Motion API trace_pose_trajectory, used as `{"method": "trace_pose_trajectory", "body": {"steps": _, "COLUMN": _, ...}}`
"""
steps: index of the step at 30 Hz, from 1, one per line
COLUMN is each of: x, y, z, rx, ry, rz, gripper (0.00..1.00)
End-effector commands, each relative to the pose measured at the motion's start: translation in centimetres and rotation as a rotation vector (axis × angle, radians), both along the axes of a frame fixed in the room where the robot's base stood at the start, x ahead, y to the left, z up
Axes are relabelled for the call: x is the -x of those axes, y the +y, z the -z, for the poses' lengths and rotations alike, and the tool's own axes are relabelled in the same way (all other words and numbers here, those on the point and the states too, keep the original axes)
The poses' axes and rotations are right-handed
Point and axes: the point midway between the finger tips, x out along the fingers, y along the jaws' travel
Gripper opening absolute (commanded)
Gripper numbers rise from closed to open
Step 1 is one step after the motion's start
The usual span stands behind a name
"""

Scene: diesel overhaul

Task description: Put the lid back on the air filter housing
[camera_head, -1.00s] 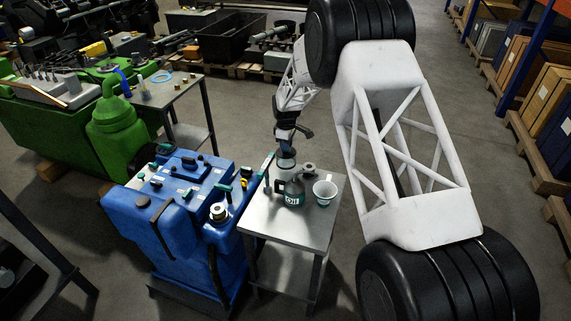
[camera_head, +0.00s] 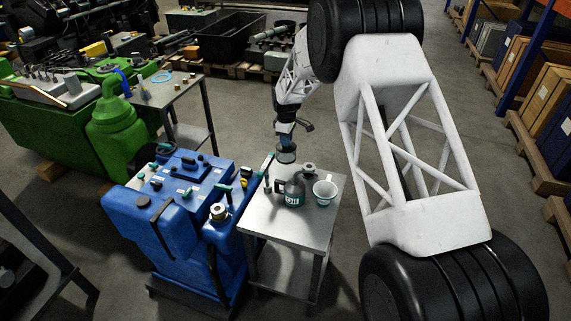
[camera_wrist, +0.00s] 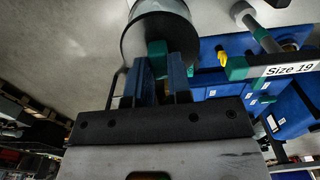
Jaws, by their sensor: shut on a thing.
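My gripper (camera_head: 285,143) is shut on the teal grip of a round grey, dark-rimmed thing (camera_head: 286,156), apparently the lid. In the wrist view my gripper (camera_wrist: 166,65) has its two blue fingers on either side of that grip, with the round lid (camera_wrist: 160,20) beyond. The lid is held in the air above the far end of the metal table. A round pale fitting with a dark centre (camera_head: 219,212) stands on the blue engine (camera_head: 160,222); I cannot tell for sure whether it is the air filter housing.
Teal-handled parts (camera_head: 225,189) stick up from the blue engine. A green engine (camera_head: 60,120) stands at the left.

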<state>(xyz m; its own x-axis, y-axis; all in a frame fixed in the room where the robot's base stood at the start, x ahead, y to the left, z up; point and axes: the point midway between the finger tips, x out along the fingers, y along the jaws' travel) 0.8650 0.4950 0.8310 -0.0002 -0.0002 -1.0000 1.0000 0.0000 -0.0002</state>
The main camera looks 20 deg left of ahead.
Motion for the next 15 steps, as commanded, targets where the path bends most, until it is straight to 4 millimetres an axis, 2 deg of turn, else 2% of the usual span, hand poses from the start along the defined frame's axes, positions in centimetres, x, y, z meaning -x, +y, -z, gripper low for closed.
{"method": "trace_pose_trajectory", "body": {"steps": 8, "x": -0.1, "y": 0.2, "z": -0.6, "rx": -0.001, "ry": -0.001, "rz": 0.005, "gripper": 0.00}}
{"method": "trace_pose_trajectory", "body": {"steps": 11, "x": -0.1, "y": 0.6, "z": -1.7, "rx": -0.002, "ry": -0.003, "rz": 0.013, "gripper": 0.00}}
{"method": "trace_pose_trajectory", "body": {"steps": 15, "x": -0.1, "y": 1.5, "z": -4.2, "rx": -0.003, "ry": -0.004, "rz": 0.034, "gripper": 0.00}}
